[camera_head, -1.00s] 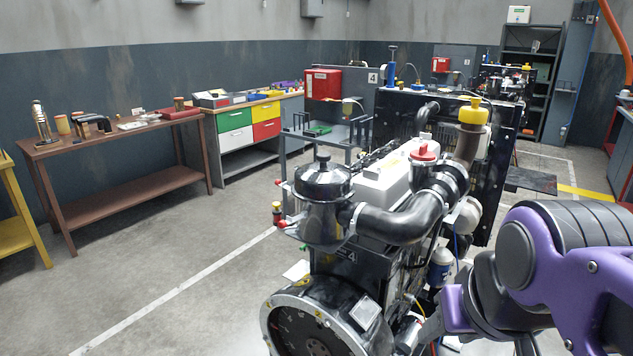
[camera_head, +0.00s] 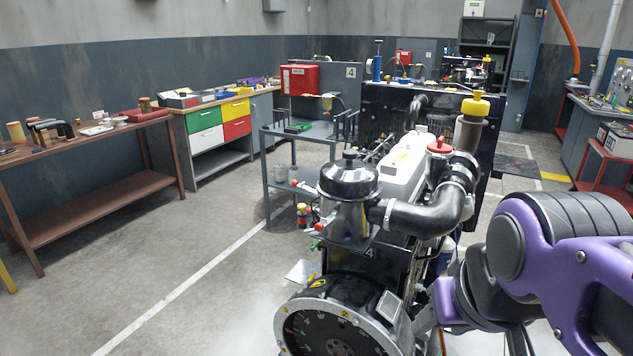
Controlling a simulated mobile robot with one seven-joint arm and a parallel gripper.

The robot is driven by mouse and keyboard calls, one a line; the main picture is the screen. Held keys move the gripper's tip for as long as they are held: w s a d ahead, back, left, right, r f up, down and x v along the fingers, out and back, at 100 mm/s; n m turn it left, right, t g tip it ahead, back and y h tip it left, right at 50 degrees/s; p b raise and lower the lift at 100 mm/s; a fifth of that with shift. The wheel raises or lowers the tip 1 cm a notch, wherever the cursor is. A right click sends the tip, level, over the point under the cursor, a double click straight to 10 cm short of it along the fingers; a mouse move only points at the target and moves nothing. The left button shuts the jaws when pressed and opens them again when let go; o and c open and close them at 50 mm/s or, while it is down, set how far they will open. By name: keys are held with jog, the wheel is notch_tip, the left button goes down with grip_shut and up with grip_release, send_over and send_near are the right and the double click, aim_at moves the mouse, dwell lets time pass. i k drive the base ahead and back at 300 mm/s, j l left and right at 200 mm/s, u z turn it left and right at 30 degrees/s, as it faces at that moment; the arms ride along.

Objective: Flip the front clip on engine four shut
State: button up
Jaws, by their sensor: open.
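The engine marked 4 stands right of centre, with a black canister (camera_head: 348,188), a white top cover (camera_head: 405,170) and a black elbow hose (camera_head: 428,215). Its round flywheel housing (camera_head: 345,320) faces me at the bottom. I cannot make out the front clip or whether it is open. Small red and green fittings (camera_head: 318,236) show at the canister's lower left. My purple arm enters from the right. The grey end of my gripper (camera_head: 425,318) shows only partly, low beside the engine's right side; it is open. I see nothing held.
A radiator (camera_head: 375,105) with a yellow-capped neck (camera_head: 474,108) stands behind the engine. A grey cart (camera_head: 290,143) stands behind left. A brown bench (camera_head: 90,205) and a drawer cabinet (camera_head: 206,140) line the left wall. The floor at left is clear.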

aim_at(295, 183)
jog(key=i+j+z, duration=0.1)
jog(key=j, duration=0.3)
jog(key=i+j+z, duration=0.1)
jog(key=j, duration=0.3)
jog(key=i+j, duration=0.2)
jog(key=i+j+z, duration=0.1)
jog(key=i+j, duration=0.15)
jog(key=j, duration=0.2)
jog(key=i+j, duration=0.2)
jog(key=j, duration=0.15)
jog(key=l+z, duration=0.05)
